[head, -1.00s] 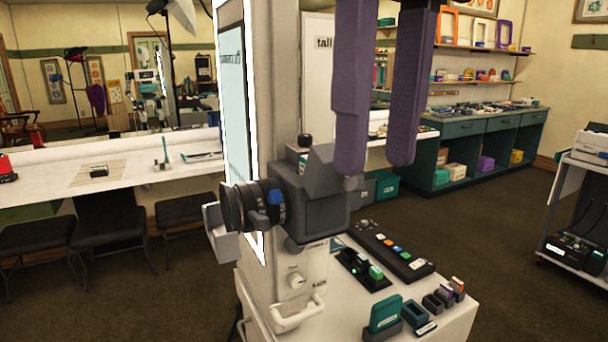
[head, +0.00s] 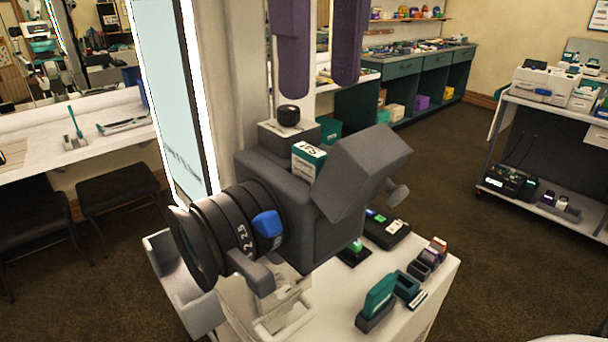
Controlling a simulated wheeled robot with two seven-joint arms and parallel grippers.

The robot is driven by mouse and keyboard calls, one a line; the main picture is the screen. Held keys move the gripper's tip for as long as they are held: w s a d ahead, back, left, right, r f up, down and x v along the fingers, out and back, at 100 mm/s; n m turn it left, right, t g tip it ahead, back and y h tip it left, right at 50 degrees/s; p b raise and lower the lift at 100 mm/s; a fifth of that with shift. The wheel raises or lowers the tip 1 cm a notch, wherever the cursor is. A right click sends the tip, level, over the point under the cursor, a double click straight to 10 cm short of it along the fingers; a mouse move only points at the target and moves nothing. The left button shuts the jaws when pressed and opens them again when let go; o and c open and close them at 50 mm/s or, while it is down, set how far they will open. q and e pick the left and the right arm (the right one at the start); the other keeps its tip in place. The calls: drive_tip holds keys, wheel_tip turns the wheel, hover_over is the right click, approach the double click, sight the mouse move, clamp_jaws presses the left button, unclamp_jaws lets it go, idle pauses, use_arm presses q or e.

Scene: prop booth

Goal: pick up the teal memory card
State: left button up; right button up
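A teal upright block that looks like the teal memory card (head: 380,295) stands in a dark grey holder on the front of the white stand, at the lower middle of the head view. A teal box with a white label (head: 308,158) also sits on top of the grey camera. I cannot tell for sure which is the card. My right gripper (head: 318,92) hangs from the top edge, two purple fingers pointing down with a gap between them. It is open and empty, above and apart from both. Its palm is out of view. My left gripper is not in view.
The big grey camera (head: 285,205) fills the middle, left of and behind the upright block. A lit panel (head: 170,90) stands at left. A dark teal holder (head: 407,287) and several small cards (head: 432,254) stand nearby on the white stand (head: 425,310). A cart (head: 550,115) is at right.

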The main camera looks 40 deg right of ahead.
sight(320, 155)
drive_tip(key=shift+f, duration=0.85)
drive_tip(key=shift+w+f, duration=0.2)
drive_tip(key=shift+f, duration=0.3)
drive_tip(key=f+b, duration=0.2)
drive_tip(key=f, duration=0.1)
drive_tip(key=f+b, duration=0.1)
drive_tip(key=shift+d+f, duration=0.25)
drive_tip(key=shift+f, duration=0.4)
drive_tip(key=shift+r, duration=0.1)
clamp_jaws()
